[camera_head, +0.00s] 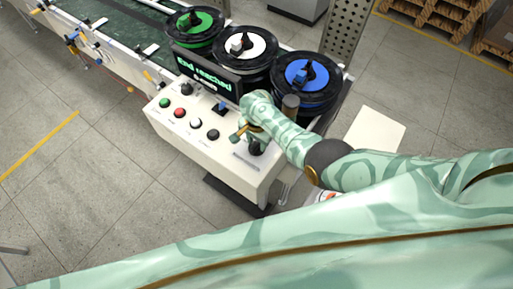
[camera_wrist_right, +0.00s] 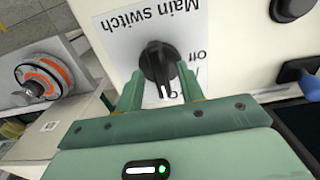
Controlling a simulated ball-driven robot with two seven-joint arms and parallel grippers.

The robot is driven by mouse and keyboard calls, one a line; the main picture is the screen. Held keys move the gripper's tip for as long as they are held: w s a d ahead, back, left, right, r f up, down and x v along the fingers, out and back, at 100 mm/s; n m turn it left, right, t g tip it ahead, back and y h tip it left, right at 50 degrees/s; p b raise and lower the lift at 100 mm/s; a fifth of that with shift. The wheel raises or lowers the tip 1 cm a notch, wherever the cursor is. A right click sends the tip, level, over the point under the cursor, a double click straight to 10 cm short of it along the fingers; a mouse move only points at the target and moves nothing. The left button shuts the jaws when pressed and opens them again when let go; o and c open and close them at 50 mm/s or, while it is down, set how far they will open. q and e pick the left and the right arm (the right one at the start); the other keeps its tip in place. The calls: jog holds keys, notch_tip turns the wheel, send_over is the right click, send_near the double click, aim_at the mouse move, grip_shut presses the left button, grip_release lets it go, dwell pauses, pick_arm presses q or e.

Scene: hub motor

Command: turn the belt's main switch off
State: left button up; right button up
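The main switch (camera_wrist_right: 158,62) is a black rotary knob beside a white label, which reads upside down in the right wrist view. The knob's white pointer line points down in that picture, toward a partly hidden mark beginning with "O". The word "Off" stands to the right of the knob. The fingers of my right gripper (camera_wrist_right: 161,88) stand one on each side of the knob and appear closed against it. In the head view my right gripper (camera_head: 246,135) is at the right end of the white control box (camera_head: 215,155). My left gripper is not in view.
A black display (camera_head: 207,75) reads "End reached". Green, red, white and black buttons (camera_head: 196,123) line the box top. Green, white and blue reels (camera_head: 305,78) stand behind it. An orange-ringed dial (camera_wrist_right: 42,78) is left in the wrist view. Open floor lies in front.

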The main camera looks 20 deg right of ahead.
jog(key=shift+d+f, duration=0.1)
jog(key=shift+f, duration=0.4)
grip_shut()
